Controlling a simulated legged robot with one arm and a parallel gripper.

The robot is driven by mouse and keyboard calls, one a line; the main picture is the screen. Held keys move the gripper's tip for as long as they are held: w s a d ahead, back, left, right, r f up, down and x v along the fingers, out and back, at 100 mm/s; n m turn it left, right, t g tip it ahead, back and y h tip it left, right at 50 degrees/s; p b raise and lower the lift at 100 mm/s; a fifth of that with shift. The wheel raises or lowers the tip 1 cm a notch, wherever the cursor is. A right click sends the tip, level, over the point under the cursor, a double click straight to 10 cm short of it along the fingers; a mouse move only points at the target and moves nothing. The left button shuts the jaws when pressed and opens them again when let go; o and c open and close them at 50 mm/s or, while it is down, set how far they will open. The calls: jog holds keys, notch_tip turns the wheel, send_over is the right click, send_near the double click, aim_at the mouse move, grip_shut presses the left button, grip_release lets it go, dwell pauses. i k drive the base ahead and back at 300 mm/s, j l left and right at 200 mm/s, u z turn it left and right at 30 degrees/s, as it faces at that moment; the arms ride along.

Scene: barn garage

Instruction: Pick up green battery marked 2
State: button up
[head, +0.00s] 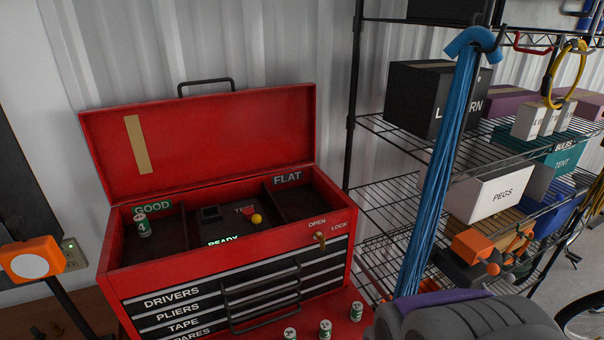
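A green and white battery (143,225) stands upright in the left compartment of the red toolbox (112,255), under the label GOOD. More green and white batteries stand on the red surface in front of the toolbox at the bottom edge: a left one (290,334), a middle one (325,329) and a right one (356,311). The left and middle ones are cut by the picture's edge. Their numbers are too small to read surely, so I cannot tell which is marked 2. I see no gripper of mine in the head view.
The toolbox lid (220,140) stands open. A tester panel (215,228) reading READY sits between GOOD and an empty-looking FLAT compartment (295,203). A loaded wire shelf (395,190), blue bundle (445,160) and grey ribbed object (470,320) occupy the right; an orange device (32,260) stands left.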

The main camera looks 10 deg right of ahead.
aim_at(357, 307)
jog(key=z, duration=0.3)
jog(key=k+j+z, duration=0.15)
jog(key=z, duration=0.3)
jog(key=k+j+z, duration=0.15)
jog(key=z, duration=0.3)
jog(key=k+z, duration=0.25)
jog(key=z, duration=0.25)
